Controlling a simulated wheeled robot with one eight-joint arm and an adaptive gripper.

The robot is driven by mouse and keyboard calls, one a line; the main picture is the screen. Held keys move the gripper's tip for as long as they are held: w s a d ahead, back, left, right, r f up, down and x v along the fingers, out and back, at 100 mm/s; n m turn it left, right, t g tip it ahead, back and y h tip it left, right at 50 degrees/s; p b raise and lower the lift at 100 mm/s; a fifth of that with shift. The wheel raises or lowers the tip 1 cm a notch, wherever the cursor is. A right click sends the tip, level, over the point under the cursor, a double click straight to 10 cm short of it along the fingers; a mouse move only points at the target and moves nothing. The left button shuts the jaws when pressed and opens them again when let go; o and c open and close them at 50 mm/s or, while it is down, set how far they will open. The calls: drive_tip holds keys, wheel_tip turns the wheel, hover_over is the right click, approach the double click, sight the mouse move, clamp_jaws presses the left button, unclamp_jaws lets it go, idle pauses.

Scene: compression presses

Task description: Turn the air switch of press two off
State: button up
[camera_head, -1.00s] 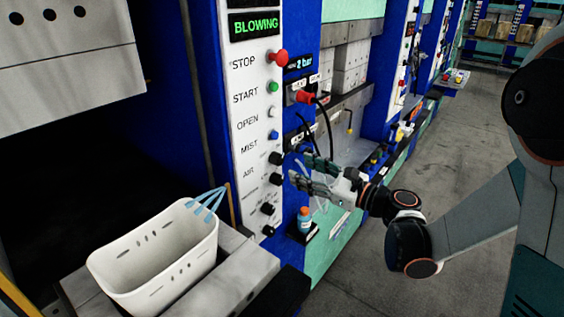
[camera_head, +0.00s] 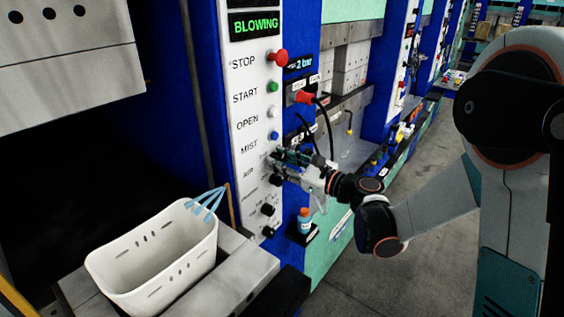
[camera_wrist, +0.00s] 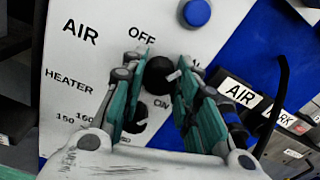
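The air switch is a black round knob (camera_wrist: 158,75) on the white press panel (camera_wrist: 95,20), with "AIR" to its left and "OFF" above it in the wrist view. A light mark on the knob points to the upper right, toward a partly hidden "ON" label. My gripper (camera_wrist: 156,88) has its two green-padded fingers on either side of the knob, with gaps still showing; I cannot tell whether they touch it. In the head view my gripper (camera_head: 276,157) is at the panel beside the "AIR" label, and its fingers hide the knob.
A green "BLOWING" display (camera_head: 254,26) tops the panel. A red stop button (camera_head: 277,57) and a blue mist button (camera_head: 274,135) sit above my gripper; the heater knob (camera_wrist: 133,118) sits below it. A white basket (camera_head: 150,255) stands at lower left.

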drive_tip(key=c, duration=0.3)
drive_tip(key=shift+n, duration=0.3)
drive_tip(key=n+b, duration=0.3)
drive_tip(key=n, duration=0.8)
drive_tip(key=shift+f+b, duration=0.1)
drive_tip(key=shift+b, duration=0.2)
drive_tip(key=shift+n, duration=0.3)
drive_tip(key=o, duration=1)
drive_tip(key=shift+o, duration=0.2)
